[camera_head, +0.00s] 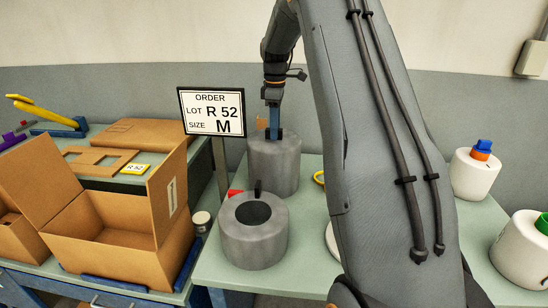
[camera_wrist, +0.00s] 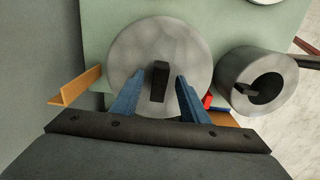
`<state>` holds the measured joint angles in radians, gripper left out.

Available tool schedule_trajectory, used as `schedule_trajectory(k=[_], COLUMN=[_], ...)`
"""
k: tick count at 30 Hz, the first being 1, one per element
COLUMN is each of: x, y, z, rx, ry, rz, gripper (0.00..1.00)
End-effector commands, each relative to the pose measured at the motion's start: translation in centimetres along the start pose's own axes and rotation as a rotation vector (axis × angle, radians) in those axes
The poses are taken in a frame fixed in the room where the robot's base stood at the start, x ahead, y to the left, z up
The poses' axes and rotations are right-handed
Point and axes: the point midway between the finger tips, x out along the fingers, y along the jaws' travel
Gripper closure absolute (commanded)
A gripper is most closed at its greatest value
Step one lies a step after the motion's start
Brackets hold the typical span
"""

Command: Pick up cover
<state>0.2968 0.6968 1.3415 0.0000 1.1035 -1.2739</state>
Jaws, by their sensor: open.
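The cover is a round grey disc (camera_wrist: 160,40) with a dark upright block (camera_wrist: 159,90) as its handle in the wrist view. In the head view it appears to be the top of the tall grey cylinder (camera_head: 273,168); I cannot make out a seam. My gripper (camera_wrist: 159,76) is open, with its blue fingers on either side of the handle and visible gaps to both. In the head view my gripper (camera_head: 273,130) points down at the cylinder's top. Whether the fingertips touch the top is unclear.
A shorter grey cylinder (camera_head: 254,246) with a dark round opening stands in front. An order sign (camera_head: 212,112) reads R 52, size M. An open cardboard box (camera_head: 100,250) is at left. White bottles (camera_head: 475,178) stand at right. My arm hides part of the table.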

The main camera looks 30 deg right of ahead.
Motion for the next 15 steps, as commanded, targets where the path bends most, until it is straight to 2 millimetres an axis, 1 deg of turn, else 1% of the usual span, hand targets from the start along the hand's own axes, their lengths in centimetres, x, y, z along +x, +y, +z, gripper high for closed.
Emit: schedule_trajectory(k=[1, 8, 15], x=[0.00, -0.03, -0.07], y=[0.01, 0.00, 0.02], z=[0.00, 0.00, 0.00], rx=[0.000, 0.000, 0.000], ry=[0.000, 0.000, 0.000], rz=[0.000, 0.000, 0.001], gripper=[0.61, 1.00, 1.00])
